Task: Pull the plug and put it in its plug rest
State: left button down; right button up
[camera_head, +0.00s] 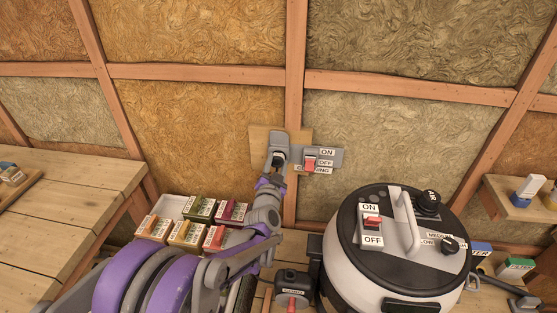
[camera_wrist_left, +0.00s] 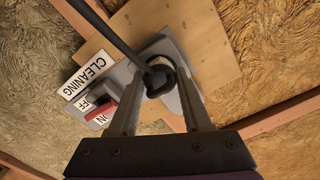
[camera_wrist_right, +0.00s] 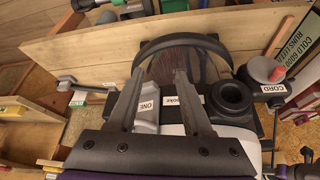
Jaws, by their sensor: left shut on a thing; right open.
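The black plug (camera_wrist_left: 158,73) is at the grey wall socket plate (camera_wrist_left: 188,97), its cord (camera_wrist_left: 112,38) running to the upper left in the left wrist view. My left gripper (camera_wrist_left: 158,82) is closed around the plug; it also shows in the head view (camera_head: 277,158) against the wall plate. I cannot tell how deep the plug sits. My right gripper (camera_wrist_right: 160,76) is open and empty in the right wrist view, above the appliance. It does not show in the head view. I cannot single out the plug rest for sure.
A red switch (camera_head: 310,164) labelled ON, OFF and CLEANING is right beside the left gripper. A round black-and-white machine (camera_head: 345,255) stands at the right. Several coloured boxes (camera_head: 187,232) sit at the left. A CORD-labelled part (camera_wrist_right: 268,89) has a red knob.

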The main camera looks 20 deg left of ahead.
aim_at(276, 167)
pick_arm(q)
jog(key=shift+s+d+b, duration=0.2)
jog(key=shift+s+b, duration=0.1)
jog(key=shift+s, duration=0.4)
dwell(0.5)
jog(key=shift+v, duration=1.2)
